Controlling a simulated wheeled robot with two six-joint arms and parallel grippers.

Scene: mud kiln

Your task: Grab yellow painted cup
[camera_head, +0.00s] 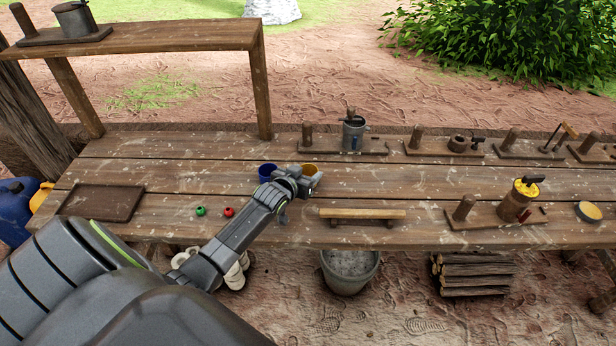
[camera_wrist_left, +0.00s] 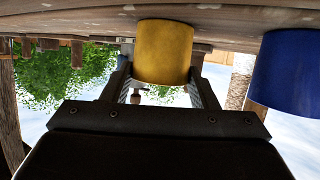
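The yellow painted cup (camera_head: 309,167) stands on the wooden table, partly hidden behind my left gripper (camera_head: 311,180). In the left wrist view, which shows upside down, the yellow cup (camera_wrist_left: 164,50) lies between the two fingers of my left gripper (camera_wrist_left: 163,75). One finger is on each side of the cup, and the fingers look spread; I cannot tell whether they touch it. A blue cup (camera_head: 266,171) stands just left of the yellow one and also shows in the wrist view (camera_wrist_left: 288,72). My right gripper is not in view.
A green (camera_head: 200,211) and a red (camera_head: 229,212) small object lie near the front edge. A wooden tray (camera_head: 102,204) lies at the left. A low wooden stand (camera_head: 361,213) is right of my gripper. A metal mug (camera_head: 353,136) stands on a board behind.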

